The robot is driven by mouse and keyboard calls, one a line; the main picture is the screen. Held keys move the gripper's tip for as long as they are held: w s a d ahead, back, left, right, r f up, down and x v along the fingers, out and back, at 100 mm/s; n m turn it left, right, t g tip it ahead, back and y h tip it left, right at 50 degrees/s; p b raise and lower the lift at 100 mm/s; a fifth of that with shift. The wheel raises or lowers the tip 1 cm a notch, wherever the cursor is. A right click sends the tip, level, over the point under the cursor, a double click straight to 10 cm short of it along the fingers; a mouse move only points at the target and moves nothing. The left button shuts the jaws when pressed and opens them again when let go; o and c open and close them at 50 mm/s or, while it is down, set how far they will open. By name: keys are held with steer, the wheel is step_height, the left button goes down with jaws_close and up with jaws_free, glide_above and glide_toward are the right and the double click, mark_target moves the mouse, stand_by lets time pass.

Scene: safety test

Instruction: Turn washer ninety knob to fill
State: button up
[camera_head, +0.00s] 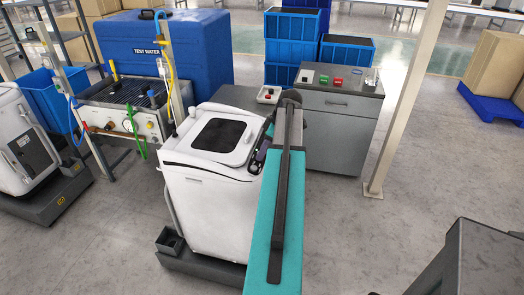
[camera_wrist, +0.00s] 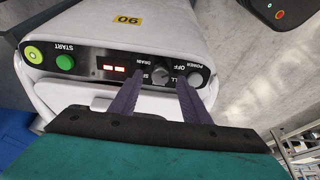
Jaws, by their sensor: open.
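The washer ninety (camera_head: 205,205) is a white top-loading machine in the middle of the head view. Its black control panel is on the right side, partly hidden by my arm. In the wrist view the washer (camera_wrist: 190,22) shows a yellow 90 label, a green START button (camera_wrist: 65,62) and a red-lit display (camera_wrist: 114,69). The grey knob (camera_wrist: 160,74) sits beside the DRAIN marking, with other markings partly covered by the fingers. My gripper (camera_wrist: 159,86) is open, with one finger on each side of the knob; contact cannot be told. The knob's exact setting is unclear.
A POWER control (camera_wrist: 195,79) is close to my right finger. In the head view a blue TEST WATER tank (camera_head: 180,45) and hose bench stand behind left. A grey cabinet (camera_head: 335,140) stands behind right, and a pale post (camera_head: 402,100) rises beside it.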

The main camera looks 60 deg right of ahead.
steer(key=shift+x, duration=0.85)
steer(key=c, duration=1)
steer(key=shift+d, duration=0.1)
steer(key=shift+c, duration=0.2)
